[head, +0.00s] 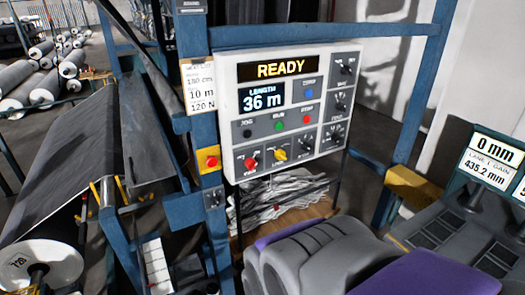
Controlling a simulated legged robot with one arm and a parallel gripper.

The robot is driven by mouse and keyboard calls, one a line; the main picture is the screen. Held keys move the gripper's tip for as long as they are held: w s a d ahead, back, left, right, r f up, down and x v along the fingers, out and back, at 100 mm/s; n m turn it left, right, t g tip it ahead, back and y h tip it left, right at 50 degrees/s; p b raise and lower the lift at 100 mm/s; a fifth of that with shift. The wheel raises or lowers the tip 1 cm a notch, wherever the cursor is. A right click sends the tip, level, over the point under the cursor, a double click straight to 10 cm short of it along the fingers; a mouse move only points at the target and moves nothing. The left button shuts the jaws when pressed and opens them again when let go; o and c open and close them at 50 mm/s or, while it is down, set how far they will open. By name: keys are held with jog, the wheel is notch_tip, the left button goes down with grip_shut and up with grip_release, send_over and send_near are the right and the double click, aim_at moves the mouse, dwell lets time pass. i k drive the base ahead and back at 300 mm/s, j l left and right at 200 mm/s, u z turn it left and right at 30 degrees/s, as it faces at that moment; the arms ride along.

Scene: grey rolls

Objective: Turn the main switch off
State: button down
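A white control panel (235,105) on a blue frame faces me in the head view. Its top display (281,69) reads READY in yellow, and a smaller screen (262,98) reads LENGTH 36 m. A red rotary knob (251,163) and a yellow rotary knob (279,155) sit along its bottom. Several black knobs (337,107) run down its right side. The small labels are too blurred to tell which knob is the main switch. My gripper is not in view; grey and purple parts of my body show at the bottom, in front of and below the panel.
A red button on a yellow box (208,160) and a small grey switch box (213,197) are on the blue post left of the panel. Crumpled sheets (280,198) lie below it. A console (470,220) stands at right. Grey rolls (40,265) are at left.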

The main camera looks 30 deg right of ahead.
aim_at(250, 163)
jog(key=j+z, duration=0.1)
jog(key=j, duration=1.25)
